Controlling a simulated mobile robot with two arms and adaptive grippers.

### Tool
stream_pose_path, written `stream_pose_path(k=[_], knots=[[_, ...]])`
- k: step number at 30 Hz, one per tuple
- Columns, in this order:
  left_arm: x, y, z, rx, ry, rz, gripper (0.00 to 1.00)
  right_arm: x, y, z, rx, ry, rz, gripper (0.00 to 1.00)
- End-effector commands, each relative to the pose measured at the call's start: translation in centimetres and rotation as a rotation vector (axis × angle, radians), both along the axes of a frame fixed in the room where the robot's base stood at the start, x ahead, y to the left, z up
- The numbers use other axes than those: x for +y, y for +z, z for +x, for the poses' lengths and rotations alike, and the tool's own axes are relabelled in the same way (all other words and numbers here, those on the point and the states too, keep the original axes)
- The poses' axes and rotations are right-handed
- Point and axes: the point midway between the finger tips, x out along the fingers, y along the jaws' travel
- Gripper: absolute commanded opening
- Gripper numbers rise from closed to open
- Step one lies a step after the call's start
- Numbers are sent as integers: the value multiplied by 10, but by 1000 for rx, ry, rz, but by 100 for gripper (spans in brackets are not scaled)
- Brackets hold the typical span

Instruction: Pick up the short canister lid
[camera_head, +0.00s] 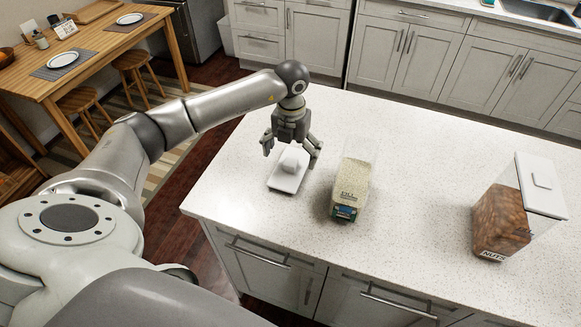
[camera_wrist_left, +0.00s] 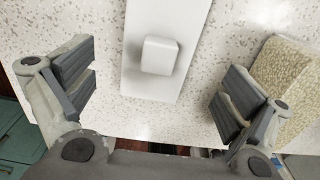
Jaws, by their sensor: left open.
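The short canister lid (camera_head: 287,181) is a white rectangular plate with a raised block-shaped knob. It lies flat on the counter near its left end, knob up. In the left wrist view the lid (camera_wrist_left: 135,83) and its knob (camera_wrist_left: 159,55) lie between the finger pads, with a gap on both sides. My left gripper (camera_head: 292,149) is open above the lid, fingers pointing down. It also shows open and empty in the left wrist view (camera_wrist_left: 158,92). My right gripper is in neither view.
An open container of pale grain (camera_head: 351,187) stands just right of the lid, close to one finger. A clear canister of nuts (camera_head: 503,213) with a white lid stands far right. The white speckled counter (camera_head: 420,150) is clear between them. A wooden table (camera_head: 85,65) is beyond, at left.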

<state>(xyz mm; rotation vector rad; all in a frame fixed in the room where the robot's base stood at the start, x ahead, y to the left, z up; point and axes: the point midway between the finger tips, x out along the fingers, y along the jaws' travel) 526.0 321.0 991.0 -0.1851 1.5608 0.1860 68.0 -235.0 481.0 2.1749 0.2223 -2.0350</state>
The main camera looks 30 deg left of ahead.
Motion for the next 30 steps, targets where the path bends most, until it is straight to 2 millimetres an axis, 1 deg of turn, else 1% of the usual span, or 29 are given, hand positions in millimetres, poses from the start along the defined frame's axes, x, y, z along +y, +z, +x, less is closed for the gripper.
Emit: stream_pose_path(k=[1, 6, 10, 13, 19, 24, 30], knots=[[0, -3, 0, 4, 1, -1, 98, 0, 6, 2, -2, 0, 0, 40], [4, -25, 5, 5, 2, -1, 98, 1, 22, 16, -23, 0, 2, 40], [4, -42, 5, 4, 0, -2, 98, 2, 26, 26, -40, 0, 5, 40], [4, -48, 5, 1, -1, -1, 98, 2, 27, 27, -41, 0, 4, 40], [4, -49, 5, 1, -1, -1, 98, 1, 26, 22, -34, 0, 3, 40], [4, -48, 6, 1, -1, -1, 76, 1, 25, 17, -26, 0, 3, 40], [4, -48, 6, 0, -1, -1, 51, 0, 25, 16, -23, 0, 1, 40]])
